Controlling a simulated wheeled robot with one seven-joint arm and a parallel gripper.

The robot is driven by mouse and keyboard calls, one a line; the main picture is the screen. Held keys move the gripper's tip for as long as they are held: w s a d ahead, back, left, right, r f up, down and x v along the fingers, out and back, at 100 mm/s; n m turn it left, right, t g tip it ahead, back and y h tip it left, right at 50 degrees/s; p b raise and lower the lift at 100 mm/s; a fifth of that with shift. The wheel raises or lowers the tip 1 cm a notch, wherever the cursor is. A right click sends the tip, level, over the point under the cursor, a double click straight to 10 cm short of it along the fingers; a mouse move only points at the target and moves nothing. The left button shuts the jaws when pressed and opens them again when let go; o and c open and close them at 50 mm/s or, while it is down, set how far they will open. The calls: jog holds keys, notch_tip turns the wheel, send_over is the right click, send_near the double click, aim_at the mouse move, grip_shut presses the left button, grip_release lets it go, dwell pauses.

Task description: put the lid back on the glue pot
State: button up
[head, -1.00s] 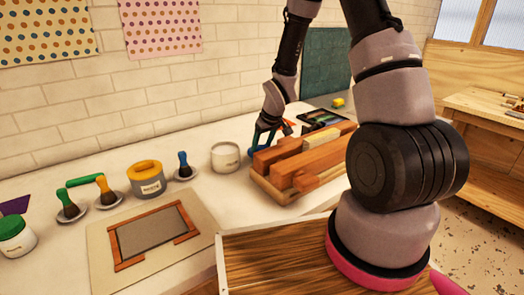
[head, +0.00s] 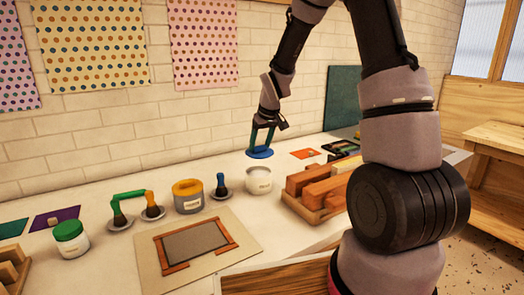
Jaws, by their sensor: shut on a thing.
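My gripper (head: 262,147) is shut on a round blue lid (head: 260,154) and holds it roughly level. The lid is in the air just above a white pot (head: 259,182) with a small label. The lid and the pot's rim look apart by a small gap. The white pot stands upright on the pale worktop, and its inside is hard to see. The labels are too small to read, so I take this white pot as the glue pot.
A grey pot with a yellow top (head: 187,198) and a blue-handled brush (head: 221,187) stand left of the white pot. A green-lidded jar (head: 70,240) is farther left. A wooden tray of blocks (head: 315,210) is close on the right. A framed board (head: 196,246) lies in front.

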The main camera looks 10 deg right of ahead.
aim_at(261, 154)
jog(key=shift+a+f, duration=0.15)
jog(key=shift+f, duration=0.05)
notch_tip(261, 154, down, 2)
jog(key=shift+a+f, duration=0.1)
jog(key=shift+a, duration=0.05)
jog(key=shift+f, duration=1.9)
jog(key=shift+f, duration=0.1)
dwell(0.5)
jog(key=o, duration=1.4)
jog(key=shift+r, duration=3.5)
